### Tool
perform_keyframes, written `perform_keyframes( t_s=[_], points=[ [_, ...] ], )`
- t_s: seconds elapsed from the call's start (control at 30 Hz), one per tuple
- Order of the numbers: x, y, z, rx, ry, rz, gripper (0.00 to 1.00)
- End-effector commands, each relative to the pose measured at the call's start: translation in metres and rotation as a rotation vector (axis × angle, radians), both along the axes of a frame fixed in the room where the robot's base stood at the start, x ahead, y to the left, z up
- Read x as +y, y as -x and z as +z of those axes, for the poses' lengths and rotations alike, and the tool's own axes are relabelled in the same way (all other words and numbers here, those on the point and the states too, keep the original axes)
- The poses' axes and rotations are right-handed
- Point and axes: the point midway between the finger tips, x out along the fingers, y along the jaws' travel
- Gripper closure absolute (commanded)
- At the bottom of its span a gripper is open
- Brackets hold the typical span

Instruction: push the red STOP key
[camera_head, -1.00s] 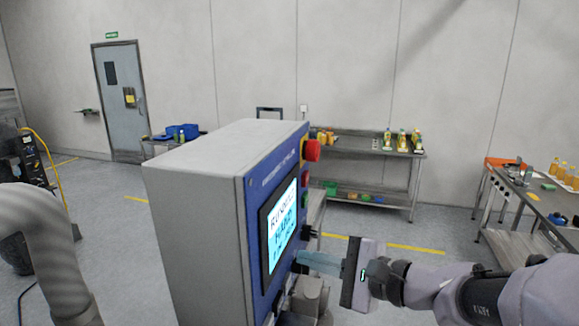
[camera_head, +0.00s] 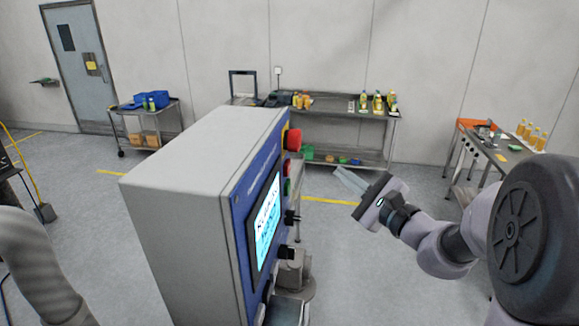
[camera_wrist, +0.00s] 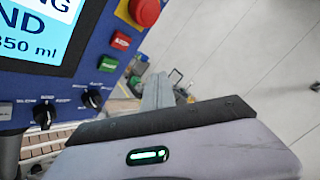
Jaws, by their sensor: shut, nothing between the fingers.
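The red STOP key (camera_wrist: 121,41) is a small red rectangular key on the blue panel, above a green key (camera_wrist: 107,64) in the wrist view; its lettering is too small to read. In the head view the red key (camera_head: 287,168) is seen nearly edge-on. A round red mushroom button (camera_head: 292,139) sits above it and also shows in the wrist view (camera_wrist: 145,12). My gripper (camera_head: 349,182) is shut and empty, to the right of the panel and apart from it. Its fingers (camera_wrist: 157,91) show in the wrist view, right of the keys.
The grey cabinet (camera_head: 185,190) carries a lit screen (camera_head: 266,222) on its blue front. Black knobs (camera_wrist: 92,98) stick out below the keys. A bench with bottles (camera_head: 345,118) stands by the back wall, and another table (camera_head: 490,150) at the right. Open floor lies between.

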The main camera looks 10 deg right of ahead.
Motion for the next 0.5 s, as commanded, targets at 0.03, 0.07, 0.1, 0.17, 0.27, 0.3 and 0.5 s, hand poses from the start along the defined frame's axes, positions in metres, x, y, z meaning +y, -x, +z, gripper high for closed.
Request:
perform_keyframes(
  t_s=[0.03,0.07,0.1,0.17,0.27,0.3,0.5],
  points=[
    [0.005,-0.001,0.001,0.001,0.000,0.002,1.00],
    [0.009,-0.003,0.002,0.002,-0.001,0.002,1.00],
    [0.015,-0.004,0.002,0.001,-0.001,0.004,1.00],
    [0.023,-0.007,0.002,0.001,-0.001,0.004,1.00],
    [0.038,-0.012,0.002,0.001,0.000,0.004,1.00],
    [0.043,-0.013,0.002,0.001,0.000,0.004,1.00],
    [0.068,-0.021,0.000,0.000,0.001,0.003,1.00]
  ],
)
